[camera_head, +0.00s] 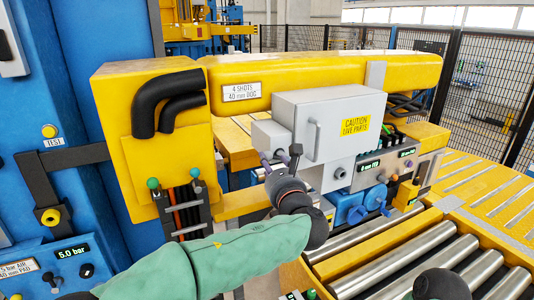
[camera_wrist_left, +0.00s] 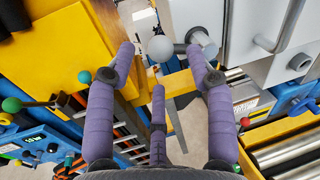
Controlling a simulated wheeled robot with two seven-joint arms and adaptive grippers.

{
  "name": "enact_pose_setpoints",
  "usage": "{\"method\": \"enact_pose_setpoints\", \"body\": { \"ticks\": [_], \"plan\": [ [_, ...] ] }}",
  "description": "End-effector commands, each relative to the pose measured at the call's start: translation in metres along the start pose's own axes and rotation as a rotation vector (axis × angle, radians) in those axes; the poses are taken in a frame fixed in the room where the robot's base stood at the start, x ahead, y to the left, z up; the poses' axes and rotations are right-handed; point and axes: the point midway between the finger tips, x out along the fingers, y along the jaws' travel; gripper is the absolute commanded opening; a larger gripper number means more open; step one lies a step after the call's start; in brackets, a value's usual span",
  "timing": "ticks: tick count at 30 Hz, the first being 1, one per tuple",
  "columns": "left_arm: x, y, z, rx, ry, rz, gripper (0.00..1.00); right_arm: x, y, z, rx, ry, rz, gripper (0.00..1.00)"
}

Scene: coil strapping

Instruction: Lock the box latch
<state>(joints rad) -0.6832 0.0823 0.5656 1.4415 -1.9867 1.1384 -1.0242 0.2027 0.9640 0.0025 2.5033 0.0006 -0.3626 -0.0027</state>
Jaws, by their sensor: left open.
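The grey box (camera_head: 330,125) has a vertical handle (camera_head: 313,140) and a yellow caution label. Its front appears closed. In the left wrist view, a grey ball knob (camera_wrist_left: 160,48) is beside a short grey cylinder (camera_wrist_left: 203,42) on the box's left side; I take this to be the latch. My left gripper (camera_head: 281,157) is open at the box's lower left. In the left wrist view my left gripper (camera_wrist_left: 160,62) has its purple fingers around the knob's sides, with visible gaps. The knob is hidden or too small to tell in the head view.
A yellow beam (camera_head: 300,75) runs behind the box. A yellow housing (camera_head: 150,120) with black hoses stands left. Below the box are blue valves (camera_head: 350,205) and gauges. Metal rollers (camera_head: 400,268) lie at lower right.

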Motion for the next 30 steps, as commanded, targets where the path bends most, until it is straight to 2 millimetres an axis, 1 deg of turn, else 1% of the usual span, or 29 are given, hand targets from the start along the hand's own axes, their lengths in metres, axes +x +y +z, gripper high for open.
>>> {"method": "enact_pose_setpoints", "body": {
  "ticks": [1, 3, 6, 9, 14, 22, 23, 24, 26, 27, 28, 29, 30],
  "plan": [
    [0.010, 0.000, 0.001, 0.001, 0.002, 0.003, 0.54, -0.004, -0.002, 0.000, 0.000, 0.000, 0.000, 0.00],
    [0.022, 0.001, 0.001, 0.001, 0.001, 0.003, 0.54, -0.007, -0.003, 0.000, 0.000, 0.000, 0.000, 0.00],
    [0.036, 0.000, 0.001, 0.001, 0.002, 0.003, 0.54, -0.011, -0.004, 0.000, 0.000, 0.000, 0.000, 0.00],
    [0.046, 0.000, 0.001, 0.000, 0.001, 0.001, 0.54, -0.013, -0.005, 0.000, 0.000, 0.000, 0.000, 0.00],
    [0.055, 0.000, 0.000, -0.001, 0.001, 0.001, 0.54, -0.015, -0.005, 0.000, 0.000, 0.000, 0.000, 0.00],
    [0.056, 0.000, 0.000, -0.001, 0.001, 0.000, 0.54, -0.014, -0.005, 0.001, 0.000, 0.000, 0.000, 0.00],
    [0.056, 0.000, 0.000, -0.001, 0.001, 0.000, 0.51, -0.014, -0.005, 0.001, 0.000, 0.000, 0.000, 0.00],
    [0.056, 0.000, 0.000, -0.001, 0.001, 0.000, 0.40, -0.014, -0.005, 0.001, 0.000, 0.000, 0.000, 0.00],
    [0.056, 0.000, 0.000, -0.001, 0.001, 0.000, 0.23, -0.014, -0.005, 0.001, 0.000, 0.000, 0.000, 0.00],
    [0.056, 0.000, 0.000, -0.001, 0.002, 0.000, 0.11, -0.014, -0.005, 0.000, 0.000, 0.000, 0.000, 0.00],
    [0.056, 0.000, 0.000, -0.001, 0.002, 0.000, 0.03, -0.014, -0.005, 0.000, 0.000, 0.000, 0.000, 0.00],
    [0.056, 0.000, 0.000, -0.001, 0.002, 0.000, 0.00, -0.014, -0.005, 0.000, 0.000, 0.000, 0.000, 0.00],
    [0.056, 0.000, -0.001, 0.000, 0.002, 0.000, 0.00, -0.014, -0.005, 0.000, 0.000, 0.000, 0.000, 0.00]
  ]
}}
